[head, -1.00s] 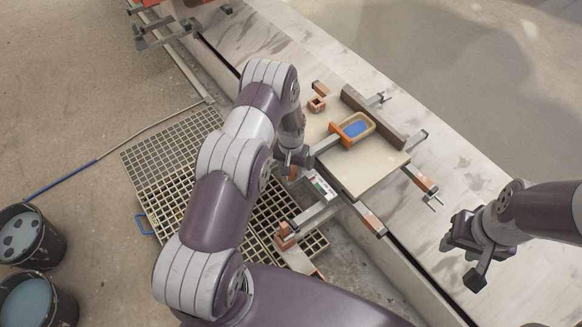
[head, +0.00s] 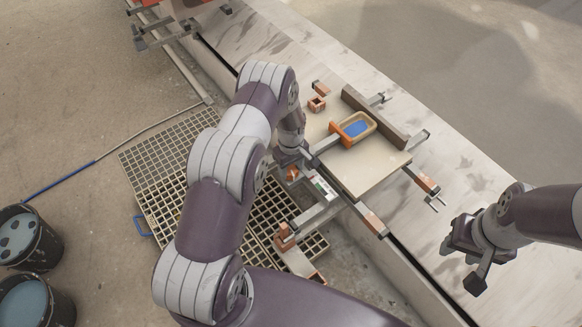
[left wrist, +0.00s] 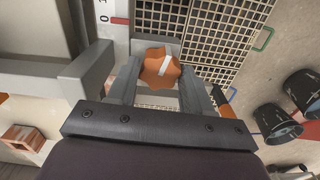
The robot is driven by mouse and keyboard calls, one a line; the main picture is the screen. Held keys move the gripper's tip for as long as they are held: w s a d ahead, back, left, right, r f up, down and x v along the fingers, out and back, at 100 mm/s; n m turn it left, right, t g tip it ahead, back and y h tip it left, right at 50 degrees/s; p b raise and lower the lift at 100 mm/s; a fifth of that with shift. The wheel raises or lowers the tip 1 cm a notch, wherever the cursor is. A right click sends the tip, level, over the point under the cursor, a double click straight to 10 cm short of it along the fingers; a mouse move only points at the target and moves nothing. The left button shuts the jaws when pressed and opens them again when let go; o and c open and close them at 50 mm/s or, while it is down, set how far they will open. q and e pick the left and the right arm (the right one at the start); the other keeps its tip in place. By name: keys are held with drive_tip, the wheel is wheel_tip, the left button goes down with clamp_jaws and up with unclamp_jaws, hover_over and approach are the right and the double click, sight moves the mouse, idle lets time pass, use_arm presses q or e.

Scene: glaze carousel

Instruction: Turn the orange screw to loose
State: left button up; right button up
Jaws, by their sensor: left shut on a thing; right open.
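The orange screw (left wrist: 160,67) is a lobed knob with a white stripe across its face, seen close in the left wrist view. A small part of it shows in the head view (head: 293,174). My left gripper (left wrist: 163,84) has its two fingers on either side of the knob and is shut on it. In the head view my left gripper (head: 290,160) is at the near edge of the board, partly hidden by its own wrist. A white plate with a 0 mark and a red line (left wrist: 116,20) lies beside the knob. My right gripper (head: 464,255) is open and empty at the right.
A pale board (head: 367,176) with metal clamps lies on the long bench. A tan tray with blue content (head: 372,121) sits by an orange block. Grid flooring (head: 165,195) lies left of the bench, with dark buckets (head: 27,237) further left.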

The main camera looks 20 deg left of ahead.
sight(291, 170)
use_arm(q)
drive_tip(key=shift+n, duration=1.5)
drive_tip(key=o, duration=1)
drive_tip(key=shift+o, duration=0.2)
wheel_tip(291, 170, up, 13)
drive_tip(key=shift+p, duration=0.4)
drive_tip(key=shift+f, duration=0.15)
